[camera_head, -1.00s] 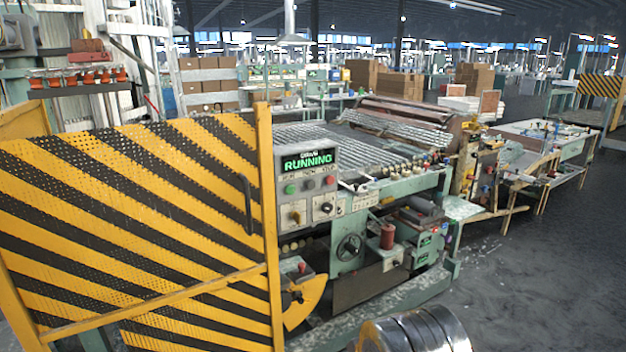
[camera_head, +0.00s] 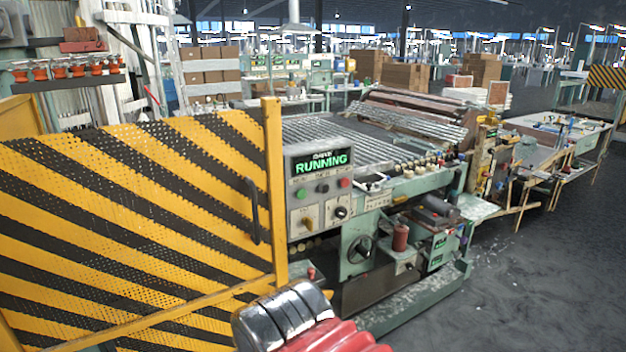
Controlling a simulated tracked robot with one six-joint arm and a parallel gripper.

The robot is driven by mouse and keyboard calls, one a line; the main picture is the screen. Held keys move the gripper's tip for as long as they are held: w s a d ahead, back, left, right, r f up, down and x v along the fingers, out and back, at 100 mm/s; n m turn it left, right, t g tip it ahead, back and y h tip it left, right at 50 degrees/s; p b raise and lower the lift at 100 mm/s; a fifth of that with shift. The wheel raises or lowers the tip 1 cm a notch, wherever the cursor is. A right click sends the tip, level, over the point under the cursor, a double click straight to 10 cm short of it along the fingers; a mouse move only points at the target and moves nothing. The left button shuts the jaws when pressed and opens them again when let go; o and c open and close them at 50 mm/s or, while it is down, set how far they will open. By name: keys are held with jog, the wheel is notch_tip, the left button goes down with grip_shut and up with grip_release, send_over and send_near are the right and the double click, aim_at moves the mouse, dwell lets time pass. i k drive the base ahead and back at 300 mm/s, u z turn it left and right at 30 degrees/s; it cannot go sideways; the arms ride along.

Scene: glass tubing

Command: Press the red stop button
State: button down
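The red stop button (camera_head: 344,183) is a small round button at the right of the button row on the grey control panel (camera_head: 312,214). A green button (camera_head: 300,194) and a dark button (camera_head: 322,188) sit to its left. The panel's display (camera_head: 322,164) reads RUNNING in green. A shiny silver and red ribbed part of my arm shows at the bottom centre, below the panel and apart from it in the picture. The fingertips of my gripper cannot be made out. Nothing covers the red button.
A yellow-and-black striped guard (camera_head: 140,215) with a dark handle (camera_head: 252,210) stands left of the panel. The green machine (camera_head: 385,258) with its roller bed (camera_head: 340,140) extends right and behind. Grey floor (camera_head: 540,290) is open at the right.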

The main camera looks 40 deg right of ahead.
aim_at(344, 182)
jog(key=i, duration=0.95)
jog(key=z, duration=0.45)
